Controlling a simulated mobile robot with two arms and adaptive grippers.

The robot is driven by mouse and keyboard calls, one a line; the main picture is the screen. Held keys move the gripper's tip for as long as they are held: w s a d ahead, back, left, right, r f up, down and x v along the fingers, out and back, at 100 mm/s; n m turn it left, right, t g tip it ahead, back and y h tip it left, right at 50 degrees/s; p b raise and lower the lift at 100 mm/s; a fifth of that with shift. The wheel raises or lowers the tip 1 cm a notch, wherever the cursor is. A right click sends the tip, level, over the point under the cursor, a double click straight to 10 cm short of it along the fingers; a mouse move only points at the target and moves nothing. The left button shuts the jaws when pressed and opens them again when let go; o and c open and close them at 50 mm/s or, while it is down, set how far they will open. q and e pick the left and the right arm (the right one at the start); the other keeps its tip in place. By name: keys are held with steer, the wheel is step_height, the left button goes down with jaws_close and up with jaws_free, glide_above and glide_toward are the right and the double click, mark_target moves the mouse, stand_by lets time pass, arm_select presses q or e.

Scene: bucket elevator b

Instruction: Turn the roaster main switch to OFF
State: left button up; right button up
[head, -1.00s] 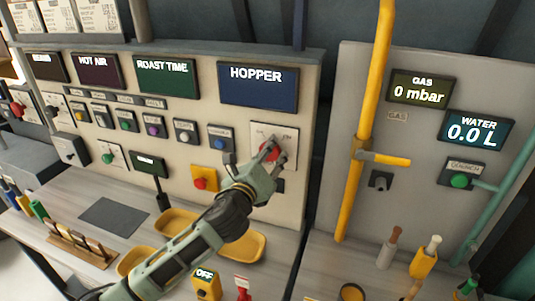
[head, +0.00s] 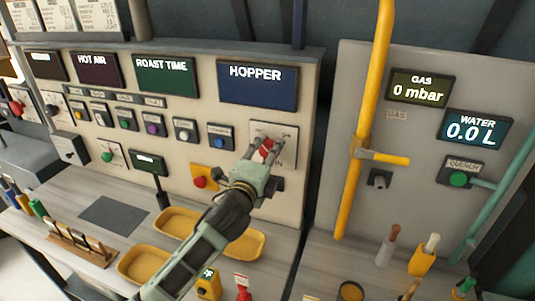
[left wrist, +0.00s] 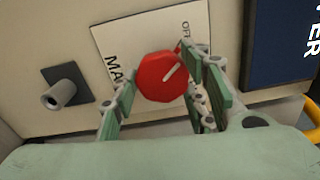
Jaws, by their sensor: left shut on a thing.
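The main switch is a red round knob (head: 267,146) on a white plate (head: 290,152) below the HOPPER display. In the left wrist view the red knob (left wrist: 155,85) has a white pointer line, slanting toward the upper right. The letters OFF show on the plate (left wrist: 130,40) above it, and MA, partly covered, to its left. My left gripper (head: 265,155) is shut on the knob, with its green fingers (left wrist: 160,88) on either side. The fingers hide part of the knob and plate. My right gripper is not in view.
A yellow vertical pipe (head: 362,120) with a lever stands to the right. Yellow trays (head: 145,264) and a small yellow box (head: 208,287) lie below my left arm.

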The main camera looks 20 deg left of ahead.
arm_select(q)
steer(key=shift+f+n, duration=0.35)
steer(key=shift+n, duration=0.25)
steer(key=o, duration=1.1)
steer(key=shift+r, duration=0.15)
steer(key=shift+s+r, duration=0.1)
steer(key=shift+s, duration=0.05)
steer(key=s, duration=1.1)
steer(key=shift+s+a, duration=0.2)
steer(key=shift+s, duration=0.2)
